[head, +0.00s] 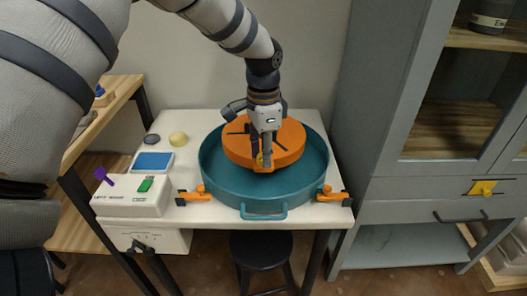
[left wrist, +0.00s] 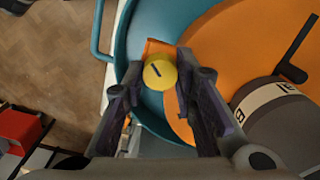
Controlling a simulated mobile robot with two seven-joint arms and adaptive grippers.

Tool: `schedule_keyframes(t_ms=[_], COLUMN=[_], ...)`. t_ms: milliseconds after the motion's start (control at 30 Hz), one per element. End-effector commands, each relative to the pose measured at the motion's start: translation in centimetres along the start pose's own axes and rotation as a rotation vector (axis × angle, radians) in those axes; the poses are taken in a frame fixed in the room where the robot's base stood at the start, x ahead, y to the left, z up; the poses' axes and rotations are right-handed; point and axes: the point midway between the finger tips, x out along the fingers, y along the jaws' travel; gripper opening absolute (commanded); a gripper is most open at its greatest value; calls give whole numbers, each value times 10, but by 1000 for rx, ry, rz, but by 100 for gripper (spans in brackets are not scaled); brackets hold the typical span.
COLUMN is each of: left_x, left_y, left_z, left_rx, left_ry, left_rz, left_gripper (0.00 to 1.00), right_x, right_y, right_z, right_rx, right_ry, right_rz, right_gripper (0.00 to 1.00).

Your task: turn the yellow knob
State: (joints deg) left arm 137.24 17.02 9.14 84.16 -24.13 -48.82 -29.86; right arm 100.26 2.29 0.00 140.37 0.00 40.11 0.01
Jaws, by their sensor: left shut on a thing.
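The yellow knob (left wrist: 160,72) is round with a dark line across its top. It sits on an orange block at the front of the orange disc (head: 290,140), inside the teal basin (head: 318,172). My left gripper (head: 263,157) points down at the disc's front edge. In the left wrist view its two fingers (left wrist: 159,75) stand on either side of the knob, shut on it. In the head view the fingers hide most of the knob. My right gripper is in neither view.
The basin stands on a white table (head: 200,120) with orange clamps (head: 333,194) beside it. A white box (head: 130,195) with a purple lever and green switch is at left. A dark labelled jar (left wrist: 275,115) shows near the gripper. A grey cabinet (head: 390,205) is at right.

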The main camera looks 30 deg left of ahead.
Motion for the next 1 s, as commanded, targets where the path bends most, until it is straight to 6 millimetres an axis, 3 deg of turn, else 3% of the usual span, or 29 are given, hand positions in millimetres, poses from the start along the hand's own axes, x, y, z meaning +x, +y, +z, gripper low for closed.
schedule_keyframes(t_ms=[67, 100, 200, 467, 567, 800, 1000], left_x=[2, 2, 2, 0, -10, -73, -111], left_y=[0, 0, 0, 0, -1, -1, 0], left_z=[1, 1, 1, 0, 0, 0, 0], left_rx=[-1, -1, -1, -1, -2, -2, -1], left_ry=[-4, -4, -4, -1, 1, 2, -1], left_rz=[3, 3, 2, 1, -2, -3, 0], left_gripper=[0, 28, 46, 46, 46, 46, 46], right_x=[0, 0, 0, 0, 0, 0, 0], right_y=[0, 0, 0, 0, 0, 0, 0], right_z=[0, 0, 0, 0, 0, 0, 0], right_rx=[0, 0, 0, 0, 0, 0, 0], right_ry=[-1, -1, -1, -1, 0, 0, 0], right_rz=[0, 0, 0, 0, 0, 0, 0], right_gripper=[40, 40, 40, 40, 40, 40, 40])
